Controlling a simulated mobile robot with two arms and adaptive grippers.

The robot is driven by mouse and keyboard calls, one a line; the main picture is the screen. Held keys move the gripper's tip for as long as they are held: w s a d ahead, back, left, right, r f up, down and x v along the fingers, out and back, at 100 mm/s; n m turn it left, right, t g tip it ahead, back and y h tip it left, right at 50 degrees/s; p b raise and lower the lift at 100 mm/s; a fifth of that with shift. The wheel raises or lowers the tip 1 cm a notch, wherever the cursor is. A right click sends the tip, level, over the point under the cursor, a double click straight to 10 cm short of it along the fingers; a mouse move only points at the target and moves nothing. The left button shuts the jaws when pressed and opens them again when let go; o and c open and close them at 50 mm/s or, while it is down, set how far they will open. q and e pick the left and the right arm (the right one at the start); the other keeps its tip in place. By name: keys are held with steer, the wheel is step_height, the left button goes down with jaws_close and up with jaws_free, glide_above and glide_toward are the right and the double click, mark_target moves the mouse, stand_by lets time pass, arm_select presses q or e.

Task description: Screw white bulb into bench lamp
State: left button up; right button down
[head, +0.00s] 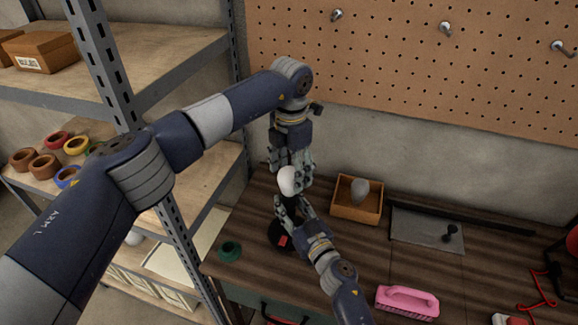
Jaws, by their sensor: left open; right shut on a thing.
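The white bulb (288,182) is upright above the bench lamp, whose dark round base (276,237) with a red patch stands on the workbench. My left gripper (291,168) points down from above, open, with its fingers around or just beside the bulb's top. My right gripper (287,204) reaches up from the front and is shut on the lamp, just below the bulb. The lamp's socket and the bulb's lower end are hidden by my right fingers, so I cannot tell how far the bulb sits in.
A wooden tray (357,209) holding a grey bulb (361,189) stands right of the lamp. Beyond are a grey mat (418,229) with a small dark object and a pink brush (407,301). A green tape roll (230,251) lies left. A metal shelf post (185,235) stands close left.

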arm_select(q)
steer(key=n, duration=0.3)
steer(key=r+n, duration=0.1)
steer(key=n, duration=0.2)
steer(key=shift+a+n, duration=0.15)
steer(key=shift+n, duration=0.15)
steer(key=shift+f, duration=0.1)
steer(key=shift+f, duration=3.95)
steer(key=c, duration=1.3)
steer(key=o, duration=1.2)
steer(key=shift+r, duration=2.3)
